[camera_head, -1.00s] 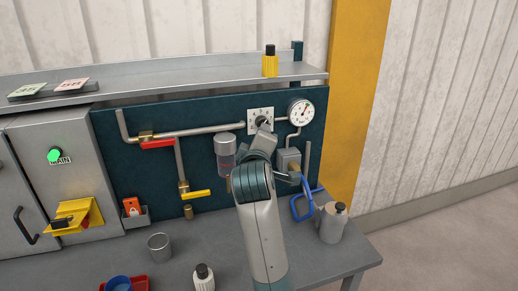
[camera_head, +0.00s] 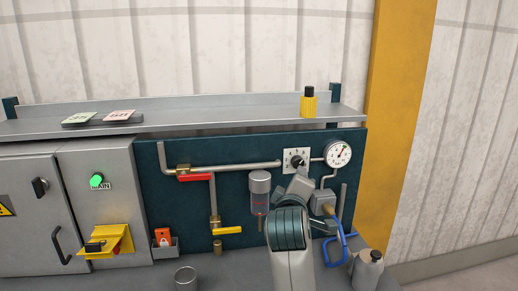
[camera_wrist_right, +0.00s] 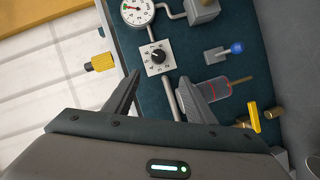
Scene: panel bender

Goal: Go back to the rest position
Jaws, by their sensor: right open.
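My right arm reaches up from the bottom in the head view, and its gripper (camera_head: 300,185) is in front of the teal panel, just below the dial knob (camera_head: 296,161). In the right wrist view my right gripper (camera_wrist_right: 158,95) is open, its two dark fingers apart with nothing between them. The black knob on its white plate (camera_wrist_right: 157,56) lies beyond the fingertips, apart from them. The left gripper is in neither view.
A pressure gauge (camera_head: 338,154), a clear filter bowl (camera_head: 260,192), a red-handled valve (camera_head: 195,177) and a yellow-handled valve (camera_head: 228,230) are on the panel. A blue hook-shaped handle (camera_head: 335,248) and a grey bottle (camera_head: 367,270) are right of the arm. A yellow bottle (camera_head: 308,103) stands on the shelf (camera_head: 215,119).

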